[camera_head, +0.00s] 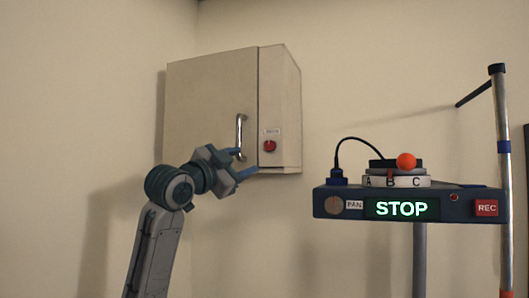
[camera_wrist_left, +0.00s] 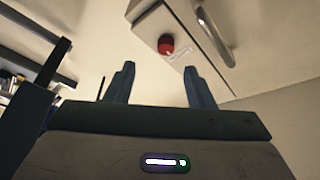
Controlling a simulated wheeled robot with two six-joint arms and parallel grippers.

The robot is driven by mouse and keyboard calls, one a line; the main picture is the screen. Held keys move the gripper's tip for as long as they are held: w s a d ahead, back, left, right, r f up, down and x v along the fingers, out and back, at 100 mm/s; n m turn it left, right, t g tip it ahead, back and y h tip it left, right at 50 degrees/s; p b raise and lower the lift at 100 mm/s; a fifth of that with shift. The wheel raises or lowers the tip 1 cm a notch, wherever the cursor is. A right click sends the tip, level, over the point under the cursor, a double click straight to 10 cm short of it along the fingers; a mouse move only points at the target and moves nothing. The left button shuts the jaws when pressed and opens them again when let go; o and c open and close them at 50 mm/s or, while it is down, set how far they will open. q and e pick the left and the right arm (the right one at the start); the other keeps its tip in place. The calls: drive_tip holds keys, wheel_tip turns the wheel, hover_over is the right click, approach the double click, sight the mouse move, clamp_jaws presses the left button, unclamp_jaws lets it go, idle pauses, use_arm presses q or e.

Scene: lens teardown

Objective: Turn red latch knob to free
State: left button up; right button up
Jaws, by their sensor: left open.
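The red latch knob (camera_head: 270,146) sits on the narrow right-hand front panel of a beige wall cabinet (camera_head: 212,100), under a small label. My left gripper (camera_head: 243,162) is open and empty, just left of and below the knob in the head view, near the lower end of the silver door handle (camera_head: 239,135). In the left wrist view the knob (camera_wrist_left: 166,44) shows beyond and between the two open fingertips (camera_wrist_left: 158,75), apart from them. The cabinet door is shut. My right gripper is in neither view.
A dark console (camera_head: 420,203) with a green STOP display, a REC button and a dial marked A, B, C stands to the right. An orange ball (camera_head: 406,160) tops the dial. A pole (camera_head: 502,150) stands at the far right. Bare wall lies between cabinet and console.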

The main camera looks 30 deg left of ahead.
sight(268, 147)
use_arm(q)
drive_tip(key=p+x, duration=0.3)
drive_tip(key=x, duration=0.2)
drive_tip(key=r+p+x, duration=0.1)
drive_tip(key=p+x, duration=0.2)
drive_tip(key=x, duration=0.2)
drive_tip(key=shift+s+a+r, duration=0.1)
drive_tip(key=shift+s+r, duration=0.1)
drive_tip(key=shift+w+p, duration=0.3)
drive_tip(key=shift+w, duration=0.1)
drive_tip(key=shift+f, duration=0.1)
drive_tip(key=c, duration=1)
